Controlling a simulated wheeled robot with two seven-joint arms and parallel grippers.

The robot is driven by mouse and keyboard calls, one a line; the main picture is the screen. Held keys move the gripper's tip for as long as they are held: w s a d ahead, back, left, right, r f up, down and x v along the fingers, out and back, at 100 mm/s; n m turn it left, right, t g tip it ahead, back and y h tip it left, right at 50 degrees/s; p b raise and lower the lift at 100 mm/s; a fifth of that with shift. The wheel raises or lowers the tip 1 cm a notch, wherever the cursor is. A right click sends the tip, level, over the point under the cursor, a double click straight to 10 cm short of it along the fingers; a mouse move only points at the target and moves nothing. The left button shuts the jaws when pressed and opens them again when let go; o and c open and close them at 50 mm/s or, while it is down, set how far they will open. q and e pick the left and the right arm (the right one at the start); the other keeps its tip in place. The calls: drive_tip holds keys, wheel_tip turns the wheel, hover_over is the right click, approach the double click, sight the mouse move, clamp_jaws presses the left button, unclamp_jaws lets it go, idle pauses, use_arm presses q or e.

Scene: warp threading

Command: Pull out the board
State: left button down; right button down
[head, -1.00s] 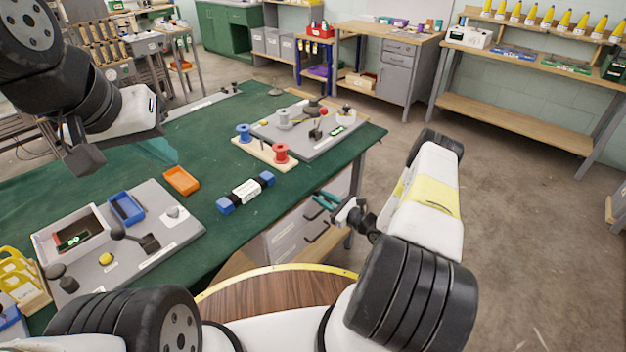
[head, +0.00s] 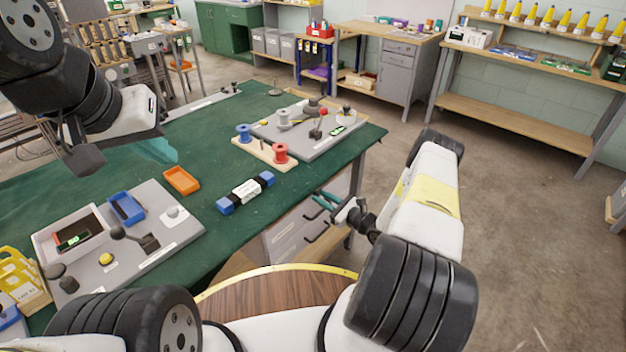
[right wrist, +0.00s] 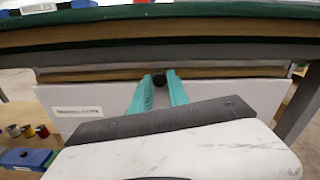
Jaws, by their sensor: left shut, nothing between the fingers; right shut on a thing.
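The board (right wrist: 225,73) shows in the right wrist view as a thin wood-coloured strip below the thick edge of the green-topped table (right wrist: 220,32). A small dark knob (right wrist: 159,79) is at the middle of its front. My right gripper (right wrist: 160,83) has its teal fingers on both sides of this knob and is shut on it. In the head view, my right gripper (head: 324,200) is just below the table's right edge, and the board cannot be made out. My left gripper (head: 160,150) is shut and empty above the far left part of the table.
A white drawer front (right wrist: 80,115) with a label lies below the board. On the table are a blue-ended block (head: 246,192), an orange tray (head: 182,181), a spool stand (head: 265,153) and two grey panels with knobs. Open floor lies to the right.

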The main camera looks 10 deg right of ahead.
drive_tip(key=v, duration=2.5)
drive_tip(key=shift+d, duration=0.1)
drive_tip(key=c, duration=1.3)
unclamp_jaws()
drive_tip(key=shift+o, duration=0.2)
drive_tip(key=v, duration=0.8)
drive_tip(key=shift+f, duration=0.1)
